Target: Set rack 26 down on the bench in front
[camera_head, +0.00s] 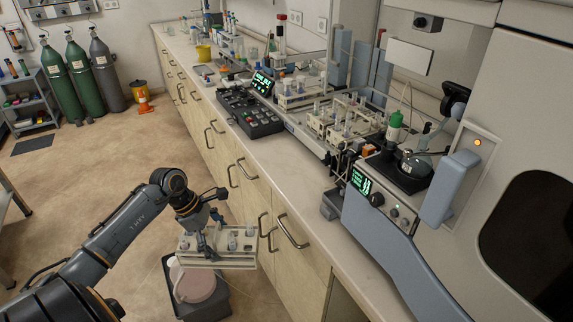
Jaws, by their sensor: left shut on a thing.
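My left gripper (208,238) is shut on a pale rack, which I take to be rack 26 (237,262). The rack hangs in the air in front of the cabinet doors, lower than the bench top and apart from it. It looks roughly level and holds several small vials or caps; any number on it is too small to read. The bench (285,180) runs from the back left to the front right, with a bare pale strip along its front edge. My right gripper does not show.
A grey bin with a pinkish container (200,287) stands on the floor below the rack. A black control box (250,115), an autosampler with similar racks (340,125) and the spectrometer (390,225) fill the bench's rear. Cabinet handles (291,232) stick out near the rack.

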